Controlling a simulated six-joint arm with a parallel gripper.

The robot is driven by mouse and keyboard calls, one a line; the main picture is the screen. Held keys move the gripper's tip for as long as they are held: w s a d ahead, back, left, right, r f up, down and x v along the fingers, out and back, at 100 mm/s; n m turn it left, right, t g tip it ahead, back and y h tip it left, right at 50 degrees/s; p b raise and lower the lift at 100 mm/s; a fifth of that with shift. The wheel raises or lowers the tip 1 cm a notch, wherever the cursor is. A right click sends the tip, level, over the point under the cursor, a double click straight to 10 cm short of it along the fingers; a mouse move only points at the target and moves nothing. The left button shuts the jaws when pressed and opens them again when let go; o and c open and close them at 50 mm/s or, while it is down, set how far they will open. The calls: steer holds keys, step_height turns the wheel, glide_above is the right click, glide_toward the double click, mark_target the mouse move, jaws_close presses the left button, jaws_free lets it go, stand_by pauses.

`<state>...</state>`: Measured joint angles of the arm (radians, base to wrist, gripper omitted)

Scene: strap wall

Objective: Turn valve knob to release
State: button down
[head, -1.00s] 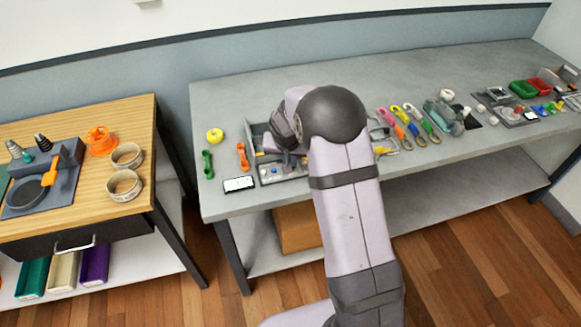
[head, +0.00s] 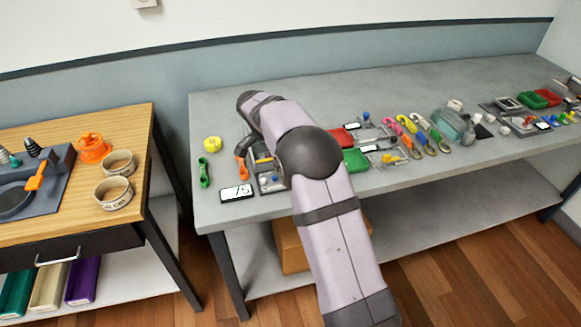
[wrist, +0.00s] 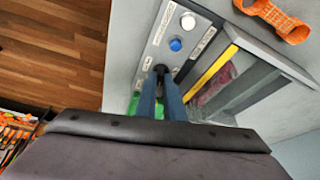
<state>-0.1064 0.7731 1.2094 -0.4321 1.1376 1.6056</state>
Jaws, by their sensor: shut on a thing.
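In the wrist view, my gripper (wrist: 166,84) is shut on a small dark knob (wrist: 160,69) on a light grey panel (wrist: 155,48). The fingers cover most of the knob, so its turn angle cannot be told. A blue button (wrist: 176,45) and a white round knob (wrist: 187,22) sit in line on the same panel, with small labels beside them. In the head view, part of the panel (head: 270,184) shows near the table's front edge. My arm hides the gripper and the knob there.
Beside the panel is a framed bay with a yellow bar (wrist: 212,71). An orange tool (wrist: 272,16) lies on the grey table beyond it. In the head view, a white-faced display (head: 236,192), a green tool (head: 204,172) and a yellow ring (head: 212,144) lie left of my arm.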

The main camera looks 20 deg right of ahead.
steer(key=shift+w+m+g+p, duration=0.1)
steer(key=shift+m+g+p, duration=0.5)
steer(key=shift+m, duration=0.7)
steer(key=c, duration=1.9)
jaws_free()
steer(key=shift+o, duration=0.2)
steer(key=v, duration=0.7)
steer(key=shift+r+b, duration=0.15)
steer(key=shift+b, duration=0.25)
steer(key=shift+a, duration=0.15)
